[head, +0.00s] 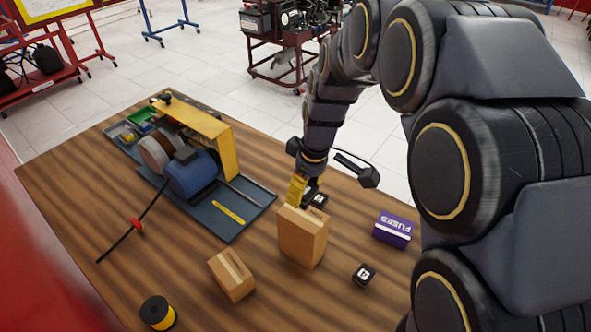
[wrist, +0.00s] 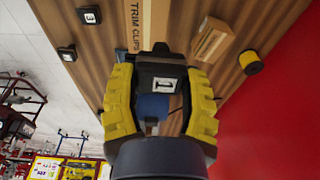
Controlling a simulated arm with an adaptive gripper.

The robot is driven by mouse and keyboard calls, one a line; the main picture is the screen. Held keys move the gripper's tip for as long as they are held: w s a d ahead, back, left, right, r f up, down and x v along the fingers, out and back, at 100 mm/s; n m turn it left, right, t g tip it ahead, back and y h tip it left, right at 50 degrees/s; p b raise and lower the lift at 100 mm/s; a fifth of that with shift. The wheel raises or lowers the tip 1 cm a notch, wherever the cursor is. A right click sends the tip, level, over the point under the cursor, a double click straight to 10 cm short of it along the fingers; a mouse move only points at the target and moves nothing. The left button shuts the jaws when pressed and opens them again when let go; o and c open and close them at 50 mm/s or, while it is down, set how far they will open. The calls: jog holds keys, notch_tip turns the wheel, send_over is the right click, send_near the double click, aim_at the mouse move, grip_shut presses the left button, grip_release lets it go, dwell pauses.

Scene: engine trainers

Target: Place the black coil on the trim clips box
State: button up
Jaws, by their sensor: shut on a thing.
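The black coil (wrist: 163,76), a small dark block with a white label marked "1", sits between the yellow fingers of my gripper (wrist: 162,84) in the wrist view. The gripper is shut on it. The trim clips box (head: 303,240) is a tall upright cardboard box in the head view; its lettered label shows in the wrist view (wrist: 134,22). In the head view my gripper (head: 298,192) is at the box's far upper edge and the coil is not clearly visible. I cannot tell whether coil and box touch.
A smaller cardboard box (head: 230,277) and a yellow-and-black spool (head: 158,313) stand to the left. Two black numbered blocks (head: 364,275) (head: 319,200) and a purple fuses box (head: 392,230) are to the right. An engine trainer with a blue motor (head: 190,177) stands further left.

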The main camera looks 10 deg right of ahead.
jog(key=shift+w+f, duration=1)
jog(key=shift+f, duration=1.65)
jog(key=shift+f, duration=0.15)
jog(key=o, duration=1)
jog(key=shift+o, duration=0.2)
